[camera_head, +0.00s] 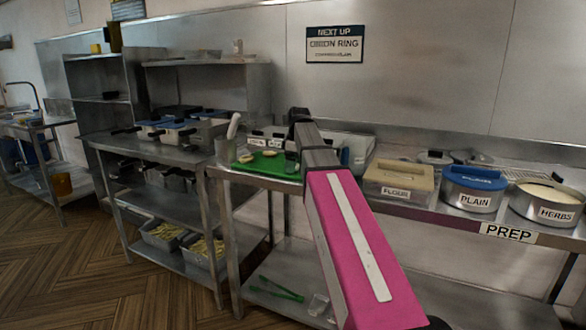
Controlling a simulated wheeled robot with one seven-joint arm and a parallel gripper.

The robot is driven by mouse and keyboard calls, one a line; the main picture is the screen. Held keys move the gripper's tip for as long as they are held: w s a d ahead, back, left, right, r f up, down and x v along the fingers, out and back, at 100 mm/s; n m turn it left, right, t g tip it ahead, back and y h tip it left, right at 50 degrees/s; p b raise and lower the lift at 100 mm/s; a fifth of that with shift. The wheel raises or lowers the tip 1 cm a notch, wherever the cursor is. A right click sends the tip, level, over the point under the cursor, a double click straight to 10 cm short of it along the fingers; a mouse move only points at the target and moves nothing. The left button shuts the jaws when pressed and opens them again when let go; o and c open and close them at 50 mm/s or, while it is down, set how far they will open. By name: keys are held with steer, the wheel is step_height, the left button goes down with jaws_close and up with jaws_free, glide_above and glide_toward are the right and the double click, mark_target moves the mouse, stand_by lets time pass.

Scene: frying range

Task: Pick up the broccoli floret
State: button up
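I cannot make out a broccoli floret in the head view. A green cutting board (258,169) lies on the prep counter, with a few small pale round pieces (246,158) on it. My pink arm reaches from the bottom right up over the counter. A dark part that looks like my gripper (291,163) hangs low at the right end of the board. My arm hides part of it and the counter behind it. Its fingers are too small and dark to show whether they are open or hold anything.
Containers marked FLOUR (399,180), PLAIN (473,190) and HERBS (547,205) stand right of my arm. Fryers (180,131) stand on the left counter. Green tongs (277,289) lie on the lower shelf. The wooden floor (90,275) is clear at left.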

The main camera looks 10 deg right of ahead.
steer(key=c, duration=0.8)
steer(key=shift+o, duration=0.2)
steer(key=shift+r, duration=0.1)
